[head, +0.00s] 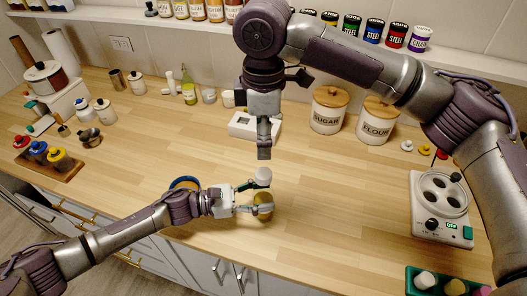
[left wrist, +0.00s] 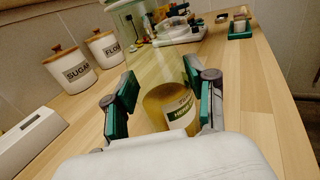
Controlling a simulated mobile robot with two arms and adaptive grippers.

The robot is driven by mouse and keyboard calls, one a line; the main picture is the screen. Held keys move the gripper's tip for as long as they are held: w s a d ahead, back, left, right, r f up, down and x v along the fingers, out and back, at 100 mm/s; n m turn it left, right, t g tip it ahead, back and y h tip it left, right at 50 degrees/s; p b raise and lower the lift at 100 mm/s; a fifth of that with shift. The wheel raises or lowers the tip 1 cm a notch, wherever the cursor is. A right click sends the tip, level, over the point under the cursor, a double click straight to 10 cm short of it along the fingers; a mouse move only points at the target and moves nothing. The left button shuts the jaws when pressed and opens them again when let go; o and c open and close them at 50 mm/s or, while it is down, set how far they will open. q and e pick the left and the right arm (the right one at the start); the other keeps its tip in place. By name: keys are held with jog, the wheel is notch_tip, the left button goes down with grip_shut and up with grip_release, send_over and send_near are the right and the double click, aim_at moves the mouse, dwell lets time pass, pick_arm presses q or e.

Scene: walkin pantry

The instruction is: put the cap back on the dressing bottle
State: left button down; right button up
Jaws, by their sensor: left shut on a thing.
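The dressing bottle (left wrist: 172,105) stands between the fingers of my left gripper (left wrist: 160,100) in the left wrist view. It is clear, with amber contents low down and a cream label; its top is cut off there. In the head view the left gripper (head: 250,197) is shut on the bottle (head: 265,203) near the counter's front. A pale, whitish piece (head: 263,176) shows at the bottle's upper end; I cannot tell whether it is a cap. My right gripper (head: 264,152) points down just above it. Its fingers are seen edge-on, so their opening is unclear.
Small white (head: 406,145), yellow (head: 425,149) and red (head: 441,153) round pieces lie at the right. Sugar (head: 329,113) and flour (head: 376,124) canisters stand behind. A blue-rimmed bowl (head: 185,182) is near the left arm.

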jog(key=shift+r, duration=0.8)
pick_arm(q)
jog(key=shift+c, duration=1.4)
grip_release()
jog(key=a, duration=0.4)
jog(key=s+a, duration=0.1)
jog(key=a, duration=0.3)
jog(key=s+a, duration=0.1)
jog(key=a, duration=0.3)
